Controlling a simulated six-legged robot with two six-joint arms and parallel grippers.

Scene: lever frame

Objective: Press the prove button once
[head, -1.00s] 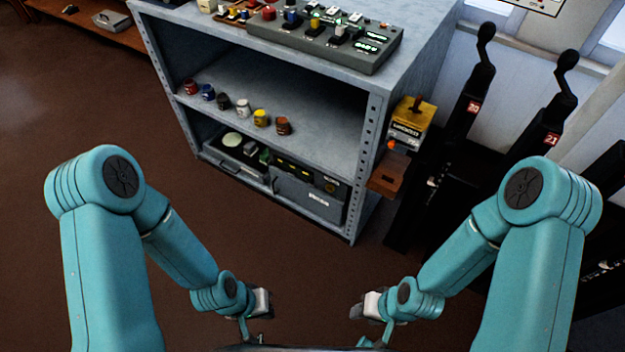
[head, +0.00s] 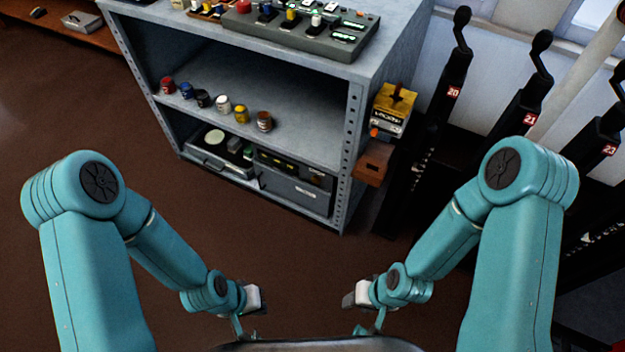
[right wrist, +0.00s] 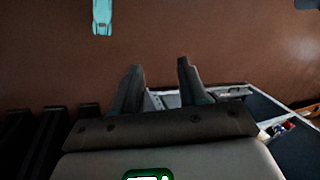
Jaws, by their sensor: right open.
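No button marked "prove" can be made out in these frames. A dark grey control panel (head: 305,30) with a red round knob, small coloured levers and lit green displays sits on top of the grey shelf unit. A yellow box (head: 392,104) with an orange-red knob is mounted on the unit's right side. My left gripper (head: 252,310) hangs low in front of the shelf, apart from everything; its jaws are unclear. My right gripper (head: 352,303) is low too, and the right wrist view shows its two dark fingers (right wrist: 160,78) apart with nothing between them.
The grey shelf unit (head: 352,150) holds several small paint pots and, below, dark boxed equipment. Tall black levers (head: 448,85) numbered 20, 21 and 23 stand at right. A brown wooden box (head: 373,163) is under the yellow box. The brown floor (head: 90,120) at left is clear.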

